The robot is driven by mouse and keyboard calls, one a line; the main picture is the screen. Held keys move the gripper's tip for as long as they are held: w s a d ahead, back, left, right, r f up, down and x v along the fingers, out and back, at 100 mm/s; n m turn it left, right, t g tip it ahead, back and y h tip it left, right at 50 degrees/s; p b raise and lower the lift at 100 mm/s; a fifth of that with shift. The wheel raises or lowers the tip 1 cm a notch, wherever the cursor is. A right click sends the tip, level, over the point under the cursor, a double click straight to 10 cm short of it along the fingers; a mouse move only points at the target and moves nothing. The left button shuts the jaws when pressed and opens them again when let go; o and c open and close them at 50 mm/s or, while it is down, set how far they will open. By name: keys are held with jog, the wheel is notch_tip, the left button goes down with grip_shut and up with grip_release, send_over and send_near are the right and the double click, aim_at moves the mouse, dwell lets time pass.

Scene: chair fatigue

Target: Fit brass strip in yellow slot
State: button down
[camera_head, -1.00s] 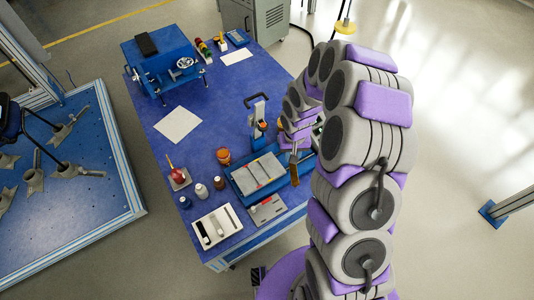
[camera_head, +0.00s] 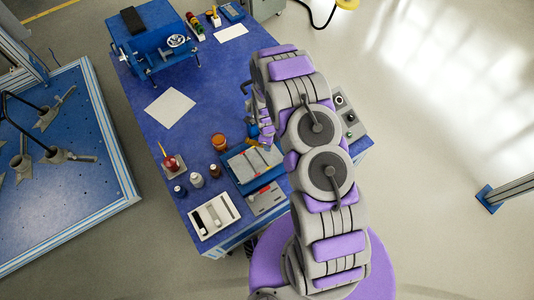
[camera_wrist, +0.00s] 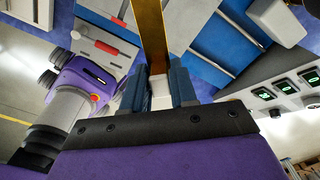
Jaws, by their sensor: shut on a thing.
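My gripper (camera_wrist: 160,88) is shut on the brass strip (camera_wrist: 151,38) in the wrist view. The strip is long, flat and gold, and stands out from between the blue fingers toward the top edge. In the head view my arm reaches over the blue table's right part, and its end is mostly hidden by my own links. A blue tray with grey plates (camera_head: 244,163) lies just below the arm's end; it also shows in the wrist view (camera_wrist: 205,62), behind and right of the strip. I cannot make out a yellow slot in either view.
A grey block with a red handle (camera_head: 266,198) and a white tray (camera_head: 228,207) lie at the table's front. Bottles (camera_head: 196,181) and an orange jar (camera_head: 219,142) stand left. A control box (camera_head: 350,124) is right of my arm. White paper (camera_head: 170,107) lies on open table.

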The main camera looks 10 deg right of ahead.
jog(key=f+m+b, duration=0.1)
jog(key=f+m, duration=0.1)
jog(key=f+m+b, duration=0.1)
jog(key=f+m, duration=0.2)
jog(key=f+m+b, duration=0.1)
jog(key=f+m, duration=0.2)
jog(key=shift+s+a, duration=0.4)
jog(key=shift+f+b, duration=0.35)
jog(key=shift+f, duration=0.05)
jog(key=f+b, duration=0.1)
jog(key=a+f+b, duration=0.1)
jog(key=f+b, duration=0.1)
jog(key=shift+a, duration=0.15)
jog(key=shift+d+f+b, duration=0.25)
jog(key=shift+f+b, duration=0.2)
jog(key=shift+d, duration=0.25)
